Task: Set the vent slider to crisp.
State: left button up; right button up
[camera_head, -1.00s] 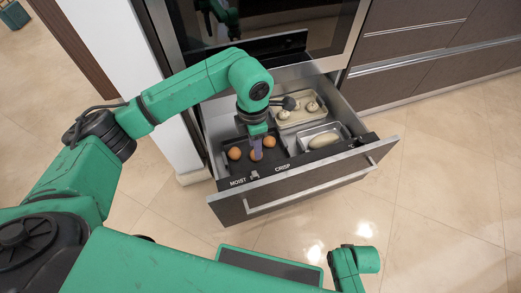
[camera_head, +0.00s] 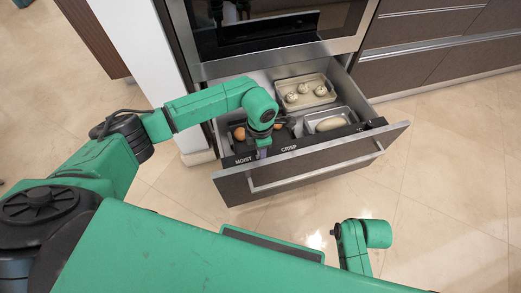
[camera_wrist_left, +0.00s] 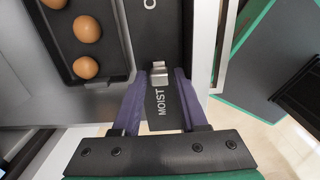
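The vent slider (camera_wrist_left: 159,76) is a small silver tab on the dark top edge of the pulled-out drawer (camera_head: 310,165). In the left wrist view it stands just beyond the MOIST label (camera_wrist_left: 161,102); only the first letter of CRISP shows at the top. The head view shows the whole CRISP label (camera_head: 289,148), to the right of MOIST. My left gripper (camera_wrist_left: 160,78) is open, its purple fingers on either side of the slider with small gaps. In the head view my left gripper (camera_head: 262,153) hides the slider. My right gripper is not in view.
The drawer holds a dark tray with brown eggs (camera_wrist_left: 86,47), a tray of pale round items (camera_head: 305,92) and a metal tin with a pale loaf (camera_head: 331,123). The oven front (camera_head: 275,40) rises behind. Floor in front is clear.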

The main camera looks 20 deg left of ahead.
pick_arm(q)
grip_shut()
dwell(1.3)
